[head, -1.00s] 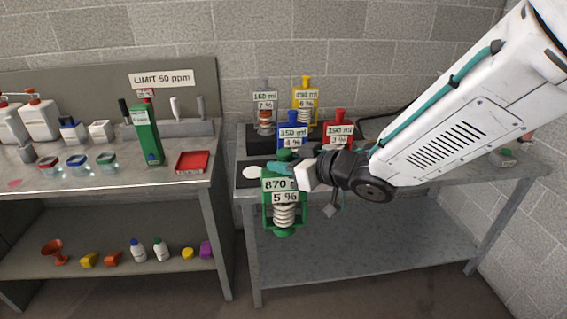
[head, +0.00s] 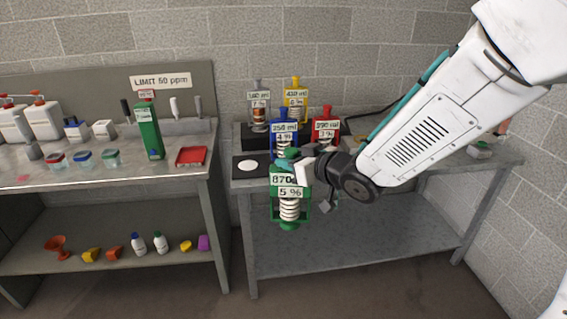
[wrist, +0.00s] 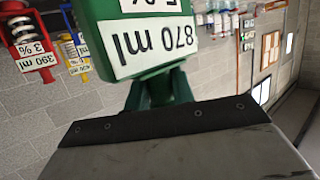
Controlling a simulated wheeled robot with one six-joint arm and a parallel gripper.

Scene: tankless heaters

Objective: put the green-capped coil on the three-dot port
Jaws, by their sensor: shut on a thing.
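The green-capped coil (head: 289,209) is a pale ribbed coil in a green frame with labels reading 870 ml and 5 %. It hangs upright in front of the right table's front edge. My gripper (head: 295,161) is shut on its green top. The wrist view shows its green body and 870 ml label (wrist: 157,45) close up, upside down. Other coils stand at the back of the table: blue (head: 284,138), red (head: 326,126), yellow (head: 296,97) and grey-capped (head: 259,108). I cannot make out any three-dot mark.
A dark panel with a white disc (head: 247,166) lies at the right table's (head: 420,180) front left, left of the held coil. The left bench holds a tall green box (head: 149,132), a red tray (head: 191,156) and bottles. A gap separates the two tables.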

